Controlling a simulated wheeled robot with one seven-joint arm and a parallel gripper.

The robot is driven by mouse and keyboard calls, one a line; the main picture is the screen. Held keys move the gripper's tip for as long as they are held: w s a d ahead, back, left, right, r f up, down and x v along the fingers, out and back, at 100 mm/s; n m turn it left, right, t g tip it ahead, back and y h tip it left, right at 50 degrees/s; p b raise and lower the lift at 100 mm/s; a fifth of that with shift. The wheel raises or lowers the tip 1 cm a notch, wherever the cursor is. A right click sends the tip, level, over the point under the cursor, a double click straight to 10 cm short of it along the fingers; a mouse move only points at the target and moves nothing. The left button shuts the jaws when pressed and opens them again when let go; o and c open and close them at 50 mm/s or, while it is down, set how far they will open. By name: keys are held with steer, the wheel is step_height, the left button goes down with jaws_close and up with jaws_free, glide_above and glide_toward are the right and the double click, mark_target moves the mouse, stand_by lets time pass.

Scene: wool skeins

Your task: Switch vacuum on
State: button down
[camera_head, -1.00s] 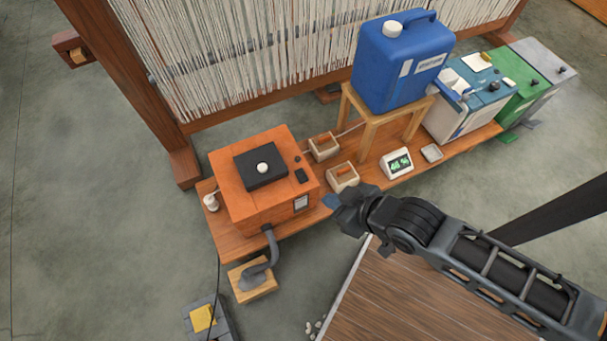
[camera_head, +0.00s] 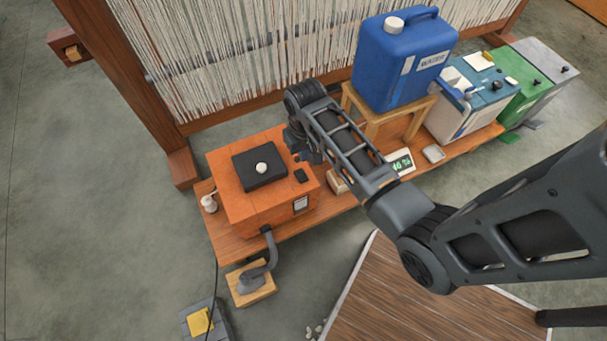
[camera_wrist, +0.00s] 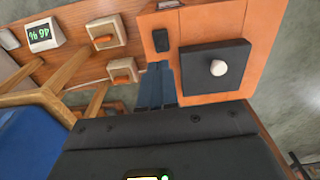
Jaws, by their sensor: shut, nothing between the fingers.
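An orange box (camera_head: 235,195) with a black plate (camera_head: 262,172), a white knob (camera_head: 261,168) and a small black rocker-like piece (camera_head: 301,175) sits on the low wooden bench. A grey hose leaves its front. I see no label naming it the vacuum. Two beige boxes with orange switches stand beside it: one (camera_wrist: 106,31) and another (camera_wrist: 123,69) in the wrist view; in the head view my arm covers most of them. My gripper (camera_wrist: 156,88) is shut and empty, its blue fingers over the box's edge by the small black piece. Contact cannot be told.
A blue water canister (camera_head: 402,65) stands on a wooden stool (camera_head: 412,123) right of my wrist. A percent display (camera_head: 401,162) is on the bench (camera_head: 372,187). A loom with white threads (camera_head: 235,60) rises behind. Bins stand at the right.

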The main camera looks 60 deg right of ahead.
steer(key=shift+w+d+r, duration=0.25)
steer(key=shift+w+d, duration=0.05)
steer(key=shift+w, duration=0.1)
steer(key=shift+w+d+r+p, duration=0.3)
steer(key=shift+w+d, duration=0.1)
steer(key=shift+w, duration=0.1)
stand_by(0.4)
step_height(320, 180, up, 14)
steer(key=w+d+p, duration=0.1)
steer(key=p, duration=0.3)
steer(key=shift+w+p, duration=0.35)
steer(key=shift+w, duration=0.05)
steer(key=shift+f, duration=0.2)
